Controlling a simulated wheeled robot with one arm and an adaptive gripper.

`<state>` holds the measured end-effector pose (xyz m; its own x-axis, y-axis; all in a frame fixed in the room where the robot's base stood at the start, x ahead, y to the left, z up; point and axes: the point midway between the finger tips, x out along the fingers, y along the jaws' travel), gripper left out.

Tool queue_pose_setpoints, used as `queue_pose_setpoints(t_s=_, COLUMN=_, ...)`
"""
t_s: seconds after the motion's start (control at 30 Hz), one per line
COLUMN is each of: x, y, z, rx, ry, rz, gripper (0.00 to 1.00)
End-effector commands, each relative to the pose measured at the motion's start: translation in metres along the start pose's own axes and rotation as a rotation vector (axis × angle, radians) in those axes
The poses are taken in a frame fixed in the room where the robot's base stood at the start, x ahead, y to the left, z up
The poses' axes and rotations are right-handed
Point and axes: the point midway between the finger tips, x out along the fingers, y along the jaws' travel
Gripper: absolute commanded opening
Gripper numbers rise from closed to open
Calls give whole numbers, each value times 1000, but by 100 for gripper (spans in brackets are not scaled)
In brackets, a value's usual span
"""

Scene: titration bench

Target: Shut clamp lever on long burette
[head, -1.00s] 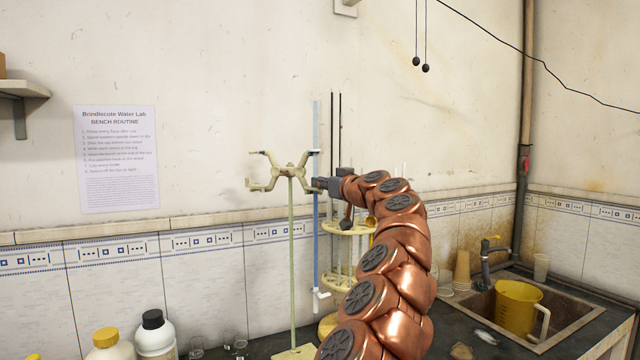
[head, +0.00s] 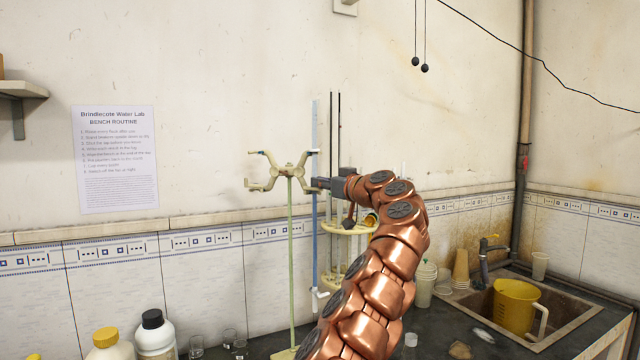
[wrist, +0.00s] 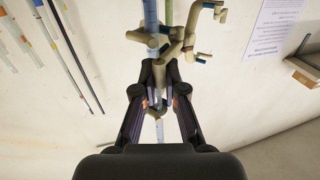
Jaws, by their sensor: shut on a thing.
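The long burette (head: 314,230) is a tall pale-blue tube standing upright beside the stand rod (head: 291,250). It runs past the right side of the cream double clamp (head: 289,170). My gripper (head: 318,183) is at the clamp's right side, level with its lower arm.
A round burette rack (head: 347,228) with thin dark rods stands just right, partly behind my arm. Bottles (head: 155,335) and small glasses stand at the lower left. A sink with a yellow jug (head: 515,305) is at the right. The wall behind is close.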

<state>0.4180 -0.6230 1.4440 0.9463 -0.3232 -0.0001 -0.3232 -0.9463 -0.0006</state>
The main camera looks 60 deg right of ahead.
Motion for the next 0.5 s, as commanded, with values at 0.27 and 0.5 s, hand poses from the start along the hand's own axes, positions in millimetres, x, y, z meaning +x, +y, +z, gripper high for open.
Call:
queue_pose_setpoints(t_s=0.27, x=1, y=-1, z=-1, rx=0, ry=1, rz=-4, gripper=0)
queue_pose_setpoints(t_s=0.5, x=1, y=-1, z=0, rx=0, ry=1, rz=-4, gripper=15)
